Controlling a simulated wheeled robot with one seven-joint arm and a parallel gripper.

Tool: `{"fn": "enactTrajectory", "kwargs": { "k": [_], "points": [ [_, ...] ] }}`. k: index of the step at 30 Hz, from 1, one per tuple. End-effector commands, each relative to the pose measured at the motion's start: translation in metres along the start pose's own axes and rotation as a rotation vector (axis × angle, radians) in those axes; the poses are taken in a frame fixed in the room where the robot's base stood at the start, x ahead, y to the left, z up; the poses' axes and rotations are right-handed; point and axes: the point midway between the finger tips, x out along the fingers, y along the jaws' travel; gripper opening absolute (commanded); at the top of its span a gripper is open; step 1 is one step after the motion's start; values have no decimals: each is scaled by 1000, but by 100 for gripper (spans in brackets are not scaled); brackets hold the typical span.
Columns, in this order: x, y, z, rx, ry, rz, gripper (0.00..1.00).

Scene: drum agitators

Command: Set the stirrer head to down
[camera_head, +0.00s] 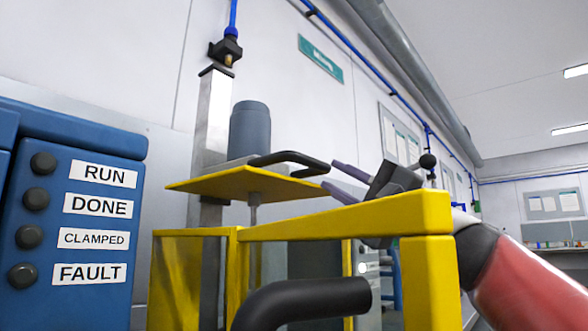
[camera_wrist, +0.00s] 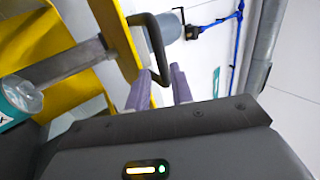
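The stirrer head is a yellow plate (camera_head: 215,184) with a grey cylindrical motor (camera_head: 250,130) on top, raised on an upright metal column (camera_head: 214,120). A thin shaft (camera_head: 253,215) hangs below the plate. A black loop handle (camera_head: 290,157) sticks out from the head to the right; it also shows in the wrist view (camera_wrist: 154,40). My gripper (camera_head: 330,174) is at the handle's outer end, its two lavender fingers apart. In the wrist view the handle's outer bar lies at or between the open fingertips (camera_wrist: 159,70); contact cannot be told.
A yellow frame (camera_head: 340,222) stands below the head and in front of my gripper. A thick black curved bar (camera_head: 300,301) is in the foreground. A blue panel (camera_head: 70,215) with RUN, DONE, CLAMPED and FAULT labels and dark lamps is at left.

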Motion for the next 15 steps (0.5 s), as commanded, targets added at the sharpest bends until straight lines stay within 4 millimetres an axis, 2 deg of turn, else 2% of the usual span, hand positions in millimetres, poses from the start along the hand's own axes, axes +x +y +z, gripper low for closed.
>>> {"fn": "enactTrajectory", "kwargs": {
  "k": [9,15],
  "points": [
    [52,-1,0,0,0,3,23],
    [70,0,0,0,0,4,23]
  ]
}}
